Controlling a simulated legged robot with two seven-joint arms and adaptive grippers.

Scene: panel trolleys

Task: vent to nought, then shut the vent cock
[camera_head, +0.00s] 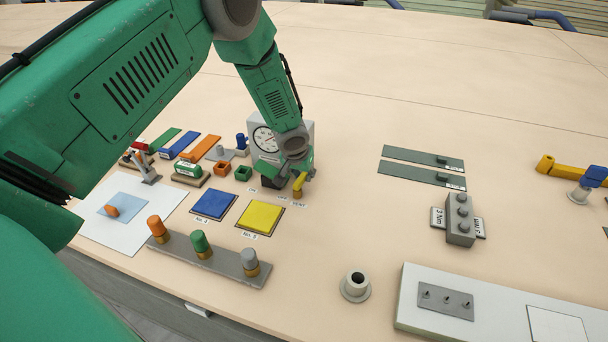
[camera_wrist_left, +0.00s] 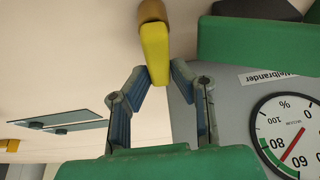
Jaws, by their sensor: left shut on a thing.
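The vent cock's yellow handle (camera_head: 298,184) stands in front of the grey gauge box (camera_head: 305,130). In the wrist view the yellow handle (camera_wrist_left: 155,50) points down between my fingers, with a brown end at its top. My left gripper (camera_head: 297,176) is shut on the handle; its fingertips (camera_wrist_left: 157,78) lie on either side of it. The dial (camera_wrist_left: 295,135) shows a red needle in or near the green band, between 60 and 80 percent. The dial also shows small in the head view (camera_head: 264,138). My right gripper is not in view.
A blue pad (camera_head: 214,204) and a yellow pad (camera_head: 260,217) lie in front of the box. A rail with orange, green and grey knobs (camera_head: 205,258) is nearer. Small blocks and bins crowd the left. The table right of the box is clear up to the green strips (camera_head: 420,174).

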